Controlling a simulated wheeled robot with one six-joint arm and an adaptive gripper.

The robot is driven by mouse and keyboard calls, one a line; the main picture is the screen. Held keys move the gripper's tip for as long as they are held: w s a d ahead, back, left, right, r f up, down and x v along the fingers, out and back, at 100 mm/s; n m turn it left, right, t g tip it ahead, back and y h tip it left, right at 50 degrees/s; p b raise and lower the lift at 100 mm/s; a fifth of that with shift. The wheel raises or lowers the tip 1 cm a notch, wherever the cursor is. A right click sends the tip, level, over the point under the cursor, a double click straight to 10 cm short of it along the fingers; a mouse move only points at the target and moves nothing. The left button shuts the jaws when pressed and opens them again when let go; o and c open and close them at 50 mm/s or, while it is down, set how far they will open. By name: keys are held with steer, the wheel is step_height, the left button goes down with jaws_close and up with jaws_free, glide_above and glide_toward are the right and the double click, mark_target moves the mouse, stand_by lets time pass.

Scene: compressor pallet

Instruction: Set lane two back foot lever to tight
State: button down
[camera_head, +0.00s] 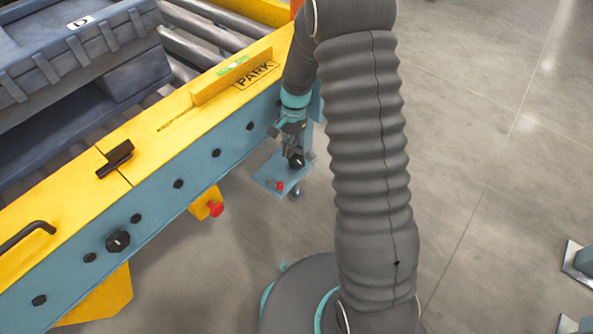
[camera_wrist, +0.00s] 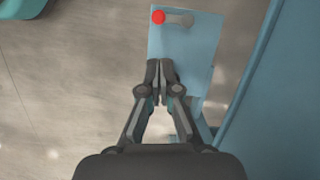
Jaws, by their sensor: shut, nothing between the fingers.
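A small lever with a red round knob (camera_head: 280,185) sits on a blue foot plate (camera_head: 268,180) low beside the blue frame. In the wrist view the red knob (camera_wrist: 158,17) is at the left end of a short grey lever arm (camera_wrist: 178,19), near the far end of the blue plate (camera_wrist: 200,50). My gripper (camera_wrist: 160,64) is shut and empty above the plate, its fingertips short of the lever and apart from it in the picture. In the head view my gripper (camera_head: 295,160) is beside the frame, over the plate; its fingertips are hard to make out.
The yellow and blue conveyor frame (camera_head: 150,195) runs along the left, with a "PARK" slider (camera_head: 232,78), a black handle (camera_head: 116,158), a black knob (camera_head: 118,241) and a red button (camera_head: 216,209). A grey pallet (camera_head: 85,60) lies on the rollers. Open floor (camera_head: 490,130) is at right.

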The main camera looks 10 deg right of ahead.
steer(key=b, duration=0.2)
glide_toward(274, 183)
steer(key=f, duration=0.1)
steer(key=s+d+f, duration=0.1)
steer(key=f, duration=0.1)
steer(key=s+d+f, duration=0.1)
steer(key=f, duration=0.1)
steer(key=shift+f, duration=0.2)
